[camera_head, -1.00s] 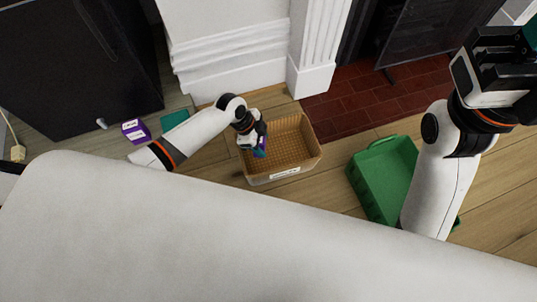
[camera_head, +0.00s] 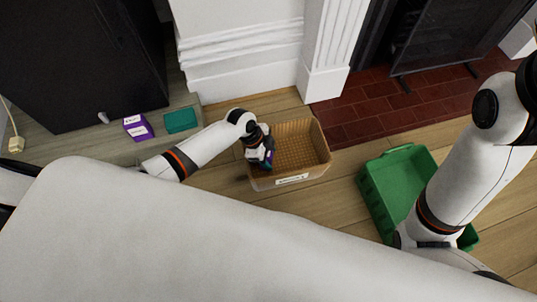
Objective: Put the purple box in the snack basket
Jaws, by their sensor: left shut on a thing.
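The snack basket (camera_head: 318,170) is a tan woven bin with a white label on its front, standing on the wood floor. My left gripper (camera_head: 262,160) is over the basket's left end, shut on a small box (camera_head: 265,168) that shows dark purple and teal. The gripper hides most of this box, and I cannot tell whether it touches the basket. A purple box (camera_head: 138,128) with a white label lies on the grey surface at the left, apart from the gripper. My right arm comes in at the right; its gripper cannot be made out.
A teal box (camera_head: 181,121) lies right of the purple box. A green crate (camera_head: 377,196) stands right of the basket, partly behind my right arm. A white fireplace surround (camera_head: 240,65) and red brick hearth (camera_head: 390,110) are behind. A black cabinet (camera_head: 80,60) stands at back left.

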